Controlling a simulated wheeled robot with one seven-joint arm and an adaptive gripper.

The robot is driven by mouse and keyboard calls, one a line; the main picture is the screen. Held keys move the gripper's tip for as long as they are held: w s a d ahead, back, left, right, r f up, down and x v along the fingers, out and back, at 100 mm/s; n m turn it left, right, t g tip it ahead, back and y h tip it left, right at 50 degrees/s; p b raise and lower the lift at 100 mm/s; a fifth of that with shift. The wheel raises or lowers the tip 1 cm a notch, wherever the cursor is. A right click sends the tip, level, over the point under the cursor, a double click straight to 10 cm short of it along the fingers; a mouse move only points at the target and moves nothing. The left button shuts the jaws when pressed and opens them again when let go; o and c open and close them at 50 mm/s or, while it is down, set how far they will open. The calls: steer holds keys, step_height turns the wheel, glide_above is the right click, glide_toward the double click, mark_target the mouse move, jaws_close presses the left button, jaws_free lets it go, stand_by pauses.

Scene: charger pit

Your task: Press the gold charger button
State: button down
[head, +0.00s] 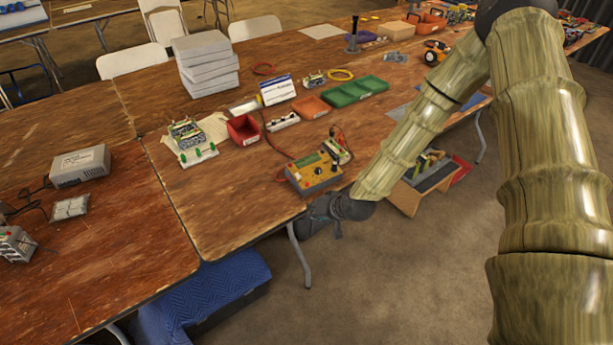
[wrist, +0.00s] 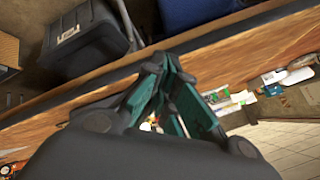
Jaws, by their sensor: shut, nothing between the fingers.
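The gold charger (head: 315,173) lies near the front edge of the wooden table in the head view. It has a small greenish display and dark and red parts on its face. The single button cannot be made out at this size. My gripper (head: 314,218) hangs at the table's front edge, just below the charger in the picture, with my arm coming from the right. In the wrist view my gripper's teal fingers (wrist: 165,68) come together, shut and empty. Whether the gripper touches the table or the charger cannot be told. The charger is not clearly seen in the wrist view.
A red tray (head: 243,130), a green tray (head: 354,91) and a circuit board (head: 188,138) stand behind the charger. A grey power box (head: 81,166) is on the left. A blue-covered box (head: 215,290) sits under the table. Bare tabletop lies left of the charger.

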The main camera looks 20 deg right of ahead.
mark_target(307, 184)
steer(key=w+d+r+t+p, duration=0.2)
steer(key=w+d+r, duration=0.1)
steer(key=w+r, duration=0.6)
step_height(307, 184, up, 5)
steer(key=shift+w+d+f+m+t+y+p, duration=0.2)
steer(key=shift+w+d+m+t+y+p, duration=0.1)
steer(key=shift+w+m+p, duration=0.1)
steer(key=shift+a+f, duration=0.1)
steer(key=shift+f, duration=0.05)
steer(key=shift+w+a+f+b, duration=0.1)
steer(key=shift+w+f+b, duration=0.15)
steer(key=shift+f+b, duration=0.95)
steer(key=shift+w+a+f+b, duration=0.15)
steer(key=shift+f+b, duration=0.6)
steer(key=shift+f, duration=0.85)
steer(key=shift+w+d+f+b, duration=0.1)
steer(key=shift+w+f+b, duration=0.2)
steer(key=shift+f+b, duration=0.9)
steer(key=shift+f, duration=0.25)
steer(key=shift+w+a+f, duration=0.1)
steer(key=shift+f, duration=0.3)
steer(key=shift+f+b, duration=0.35)
steer(key=shift+b, duration=0.1)
steer(key=shift+r, duration=0.2)
steer(key=shift+r+p, duration=0.45)
steer(key=shift+r, duration=0.15)
